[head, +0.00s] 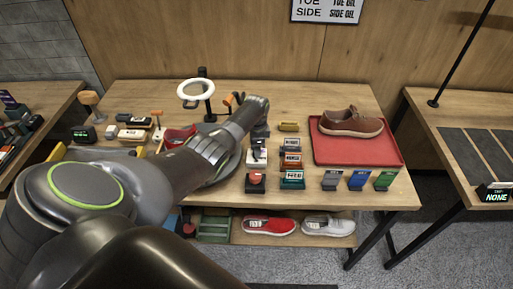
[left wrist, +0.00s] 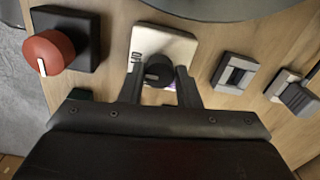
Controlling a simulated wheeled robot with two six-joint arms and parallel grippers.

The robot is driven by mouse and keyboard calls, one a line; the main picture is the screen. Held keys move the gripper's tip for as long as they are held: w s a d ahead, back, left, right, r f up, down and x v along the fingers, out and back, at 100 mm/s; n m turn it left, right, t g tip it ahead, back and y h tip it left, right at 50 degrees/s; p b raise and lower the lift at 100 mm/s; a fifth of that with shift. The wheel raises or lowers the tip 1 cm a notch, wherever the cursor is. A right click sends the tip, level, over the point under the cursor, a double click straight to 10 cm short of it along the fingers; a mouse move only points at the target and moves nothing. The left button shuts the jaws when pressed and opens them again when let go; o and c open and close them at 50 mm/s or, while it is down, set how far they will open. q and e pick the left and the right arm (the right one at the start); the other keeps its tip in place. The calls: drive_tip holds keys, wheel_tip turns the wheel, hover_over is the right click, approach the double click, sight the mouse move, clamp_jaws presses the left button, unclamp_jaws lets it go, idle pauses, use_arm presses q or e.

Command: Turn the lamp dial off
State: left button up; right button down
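A black dial (left wrist: 158,72) on a pale plate (left wrist: 178,45) sits between the fingertips of my left gripper (left wrist: 159,88) in the left wrist view. The fingers stand open on either side of the dial; I cannot tell whether they touch it. In the head view my left gripper (head: 259,134) points down over the white dial box (head: 257,160), hiding part of it. The ring lamp (head: 195,89) stands behind and left of the gripper, with a white ring. My right gripper is not in view.
A red dial (left wrist: 48,52) on a black box is beside the plate, with switches (left wrist: 235,73) on the other side. A brown shoe (head: 350,122) lies on a red tray (head: 359,153) at the right. Several small labelled blocks stand close to the dial box.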

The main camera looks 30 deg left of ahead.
use_arm(q)
drive_tip(key=o, duration=0.4)
drive_tip(key=shift+r, duration=0.45)
wheel_tip(320, 180, up, 17)
drive_tip(key=b, duration=0.1)
drive_tip(key=shift+f+b, duration=0.2)
drive_tip(key=shift+b, duration=0.2)
